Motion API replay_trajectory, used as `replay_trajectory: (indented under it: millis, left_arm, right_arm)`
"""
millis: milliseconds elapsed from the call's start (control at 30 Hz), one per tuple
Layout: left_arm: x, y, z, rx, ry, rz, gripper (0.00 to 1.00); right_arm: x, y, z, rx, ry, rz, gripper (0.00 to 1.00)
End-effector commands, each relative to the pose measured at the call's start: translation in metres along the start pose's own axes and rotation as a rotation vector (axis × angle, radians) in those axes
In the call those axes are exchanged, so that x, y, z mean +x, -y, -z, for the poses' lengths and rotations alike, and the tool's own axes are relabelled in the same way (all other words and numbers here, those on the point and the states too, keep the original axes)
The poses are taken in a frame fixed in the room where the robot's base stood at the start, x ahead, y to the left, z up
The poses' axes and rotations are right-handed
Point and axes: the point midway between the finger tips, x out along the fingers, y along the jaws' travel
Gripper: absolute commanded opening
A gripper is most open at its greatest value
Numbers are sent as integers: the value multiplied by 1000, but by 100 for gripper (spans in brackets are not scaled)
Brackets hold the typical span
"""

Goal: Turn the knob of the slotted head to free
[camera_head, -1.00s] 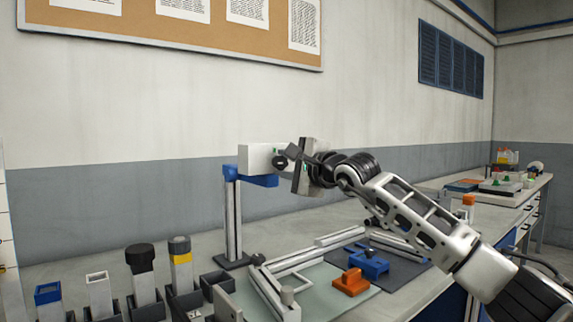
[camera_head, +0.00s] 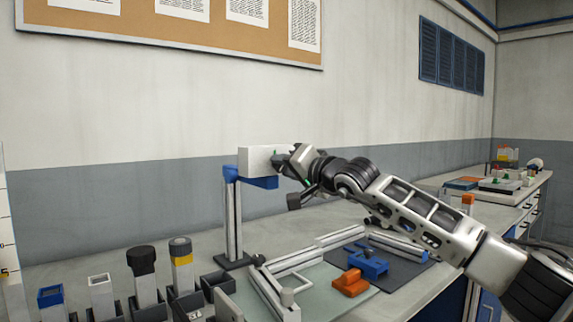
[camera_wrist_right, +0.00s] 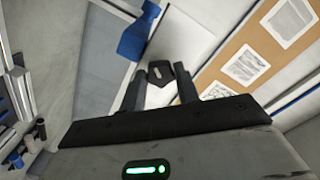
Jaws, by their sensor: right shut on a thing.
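The white box-shaped head (camera_head: 256,160) sits on a blue bracket (camera_head: 262,182) atop a grey post (camera_head: 233,220). My right gripper (camera_head: 283,162) is at the right end of the white head, shut on its small dark knob (camera_wrist_right: 162,71). In the right wrist view the two dark fingers (camera_wrist_right: 162,86) stand on either side of the knob. The white head (camera_wrist_right: 185,38) and the blue bracket (camera_wrist_right: 137,38) show behind it. In the head view the gripper mostly hides the knob. Any slot or mark on the head cannot be made out. My left gripper is not in view.
Below the arm lie a pale green mat (camera_head: 335,304), an orange block (camera_head: 350,284) and a blue block (camera_head: 369,265). Several holders, one with a black-topped piece (camera_head: 141,261), stand at the front left. The wall is behind the head. Air left of the post is clear.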

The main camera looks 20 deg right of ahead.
Motion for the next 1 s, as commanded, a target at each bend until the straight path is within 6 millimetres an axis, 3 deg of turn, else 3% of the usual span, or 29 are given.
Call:
replay_trajectory:
  millis: [500,1000]
  left_arm:
    - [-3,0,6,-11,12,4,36]
    - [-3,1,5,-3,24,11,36]
  right_arm:
    - [0,-1,0,-449,2,-2,9]
    - [0,-2,0,-635,2,-1,9]
